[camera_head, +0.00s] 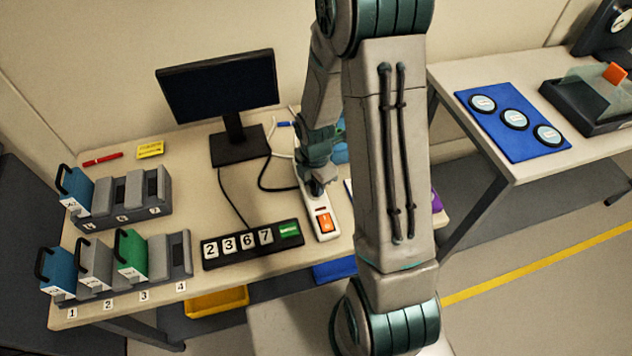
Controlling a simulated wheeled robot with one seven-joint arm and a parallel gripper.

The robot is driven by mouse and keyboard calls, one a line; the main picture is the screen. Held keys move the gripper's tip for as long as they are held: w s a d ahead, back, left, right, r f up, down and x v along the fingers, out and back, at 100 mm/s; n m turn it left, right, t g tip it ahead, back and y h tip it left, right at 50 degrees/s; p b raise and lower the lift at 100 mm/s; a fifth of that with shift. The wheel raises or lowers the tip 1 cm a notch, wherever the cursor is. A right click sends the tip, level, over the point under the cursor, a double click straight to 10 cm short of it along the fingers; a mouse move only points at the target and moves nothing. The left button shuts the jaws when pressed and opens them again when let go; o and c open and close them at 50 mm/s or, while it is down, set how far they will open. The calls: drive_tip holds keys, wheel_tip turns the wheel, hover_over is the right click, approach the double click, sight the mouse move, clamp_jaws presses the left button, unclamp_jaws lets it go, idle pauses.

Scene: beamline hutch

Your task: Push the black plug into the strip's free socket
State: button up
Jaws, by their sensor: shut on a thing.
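The white power strip (325,222) lies on the desk, with an orange-red switch near its front end. My gripper (318,188) points down over the strip's middle and back part. It is shut on the black plug, which is mostly hidden by the fingers and wrist. A black cable (263,180) runs from the monitor side toward my gripper. The sockets are hidden, so I cannot tell how far the plug sits in one.
A monitor (218,85) stands behind left. A black number panel (252,244) lies left of the strip. Racks with blue, grey and green modules (131,250) fill the desk's left side. A side table (530,170) stands right. My arm hides the desk's right part.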

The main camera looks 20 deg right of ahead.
drive_tip(key=shift+f, duration=0.15)
drive_tip(key=o, duration=1)
drive_tip(key=shift+o, duration=0.2)
wheel_tip(320, 180, up, 14)
drive_tip(key=s+r+m+t, duration=0.1)
drive_tip(key=s+r+m, duration=0.4)
drive_tip(key=m, duration=0.6)
drive_tip(key=s+r+m+t, duration=0.2)
drive_tip(key=s+r+m, duration=0.4)
drive_tip(key=s+m, duration=0.3)
drive_tip(key=shift+s+m, duration=0.25)
drive_tip(key=shift+m, duration=0.85)
